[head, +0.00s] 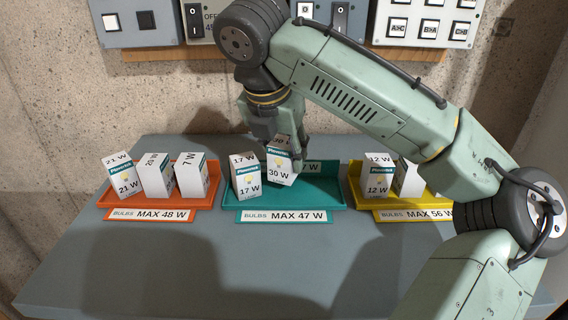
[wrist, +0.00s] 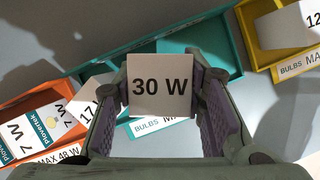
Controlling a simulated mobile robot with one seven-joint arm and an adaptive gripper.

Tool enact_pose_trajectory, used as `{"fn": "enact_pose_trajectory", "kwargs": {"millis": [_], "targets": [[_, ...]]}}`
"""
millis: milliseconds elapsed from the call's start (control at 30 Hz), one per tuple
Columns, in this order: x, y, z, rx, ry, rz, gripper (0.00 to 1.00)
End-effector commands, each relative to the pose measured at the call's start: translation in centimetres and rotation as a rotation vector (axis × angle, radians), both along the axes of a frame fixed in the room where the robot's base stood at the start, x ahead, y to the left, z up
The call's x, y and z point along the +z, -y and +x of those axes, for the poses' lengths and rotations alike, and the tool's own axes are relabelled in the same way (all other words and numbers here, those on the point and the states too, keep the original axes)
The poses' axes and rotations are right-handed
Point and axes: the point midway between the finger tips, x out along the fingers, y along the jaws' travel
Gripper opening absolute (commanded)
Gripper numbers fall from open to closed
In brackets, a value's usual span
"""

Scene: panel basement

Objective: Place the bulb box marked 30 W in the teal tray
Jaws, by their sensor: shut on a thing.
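The bulb box marked 30 W (head: 280,165) is white with a teal band and is held between the fingers of my gripper (head: 274,140). In the head view it is upright over the teal tray (head: 325,192), right of the 17 W box (head: 246,178). I cannot tell whether its base touches the tray floor. In the wrist view the 30 W top face (wrist: 160,86) sits between both fingers (wrist: 161,100), with the teal tray (wrist: 215,55) behind it. The teal tray's label reads MAX 47 W.
An orange tray (head: 112,199) marked MAX 48 W holds 21 W, 20 W and 7 W boxes at left. A yellow tray (head: 398,207) marked MAX 56 W holds a 12 W box (head: 378,178) and others, partly behind my arm. Switch panels are on the wall. The table front is clear.

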Motion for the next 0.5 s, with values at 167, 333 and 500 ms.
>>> {"fn": "enact_pose_trajectory", "kwargs": {"millis": [167,333,500], "targets": [[-2.2,0.1,-0.1,-0.002,0.0,-0.003,0.1],[-3.3,0.1,-0.1,-0.001,0.001,0.0,0.1],[-3.3,0.1,-0.1,-0.001,0.0,0.0,0.1]]}}
